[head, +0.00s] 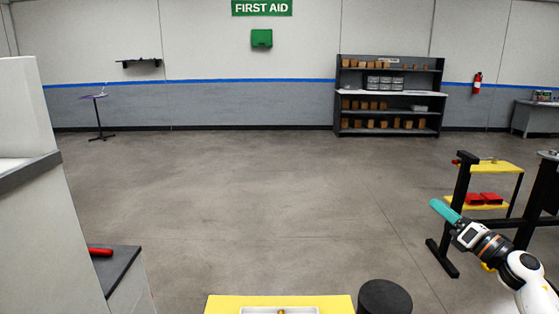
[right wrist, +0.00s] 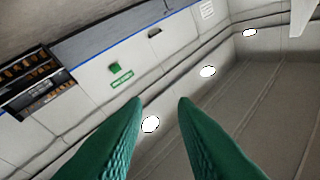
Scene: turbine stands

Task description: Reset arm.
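My right arm comes in from the right edge of the head view. Its gripper with teal fingers (head: 445,211) is raised in front of the black-framed stand and points to the upper left. In the right wrist view the two green fingers (right wrist: 161,101) stand apart with nothing between them. Past them I see the wall, the ceiling lamps and the shelf, tilted. My left arm and left gripper are not in view.
A black-framed stand with yellow shelves (head: 487,169) and red parts (head: 485,198) is at right. A yellow surface (head: 225,304) and black cylinder (head: 385,297) are at the bottom. A grey bench (head: 118,268) with a red object (head: 101,252) is left. The middle floor is clear.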

